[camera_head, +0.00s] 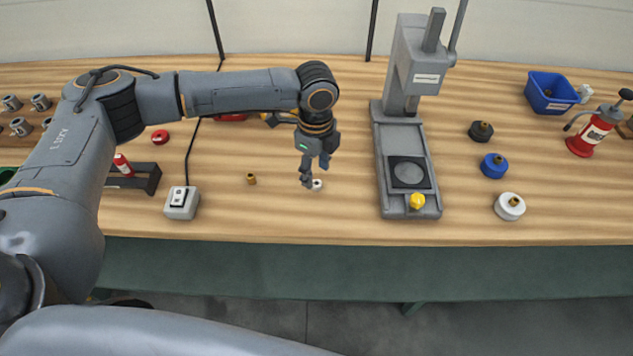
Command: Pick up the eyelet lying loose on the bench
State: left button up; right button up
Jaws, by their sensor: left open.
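A small white ring-like piece (317,185), which looks like the loose eyelet, lies on the wooden bench (285,222) left of the press. My left gripper (313,180) points down right at it, with its fingers open and the piece at the fingertips. Whether the fingers touch it I cannot tell. The fingers hide part of it. A small brass-coloured bush (251,179) stands on the bench to the left of the gripper. My right gripper is not in view.
A grey arbor press (388,170) stands right of the gripper. A switch box (182,203) with a cable stands left. Black (481,131), blue (494,165) and white (509,206) round pieces, a blue bin (550,92) and a red oil can (590,135) are at right. The front bench strip is clear.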

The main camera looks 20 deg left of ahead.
aim_at(316, 183)
pick_arm(q)
notch_tip(316, 183, down, 3)
jog(key=shift+r, duration=0.2)
jog(key=shift+f, duration=0.5)
jog(key=c, duration=0.9)
jog(key=shift+c, duration=0.2)
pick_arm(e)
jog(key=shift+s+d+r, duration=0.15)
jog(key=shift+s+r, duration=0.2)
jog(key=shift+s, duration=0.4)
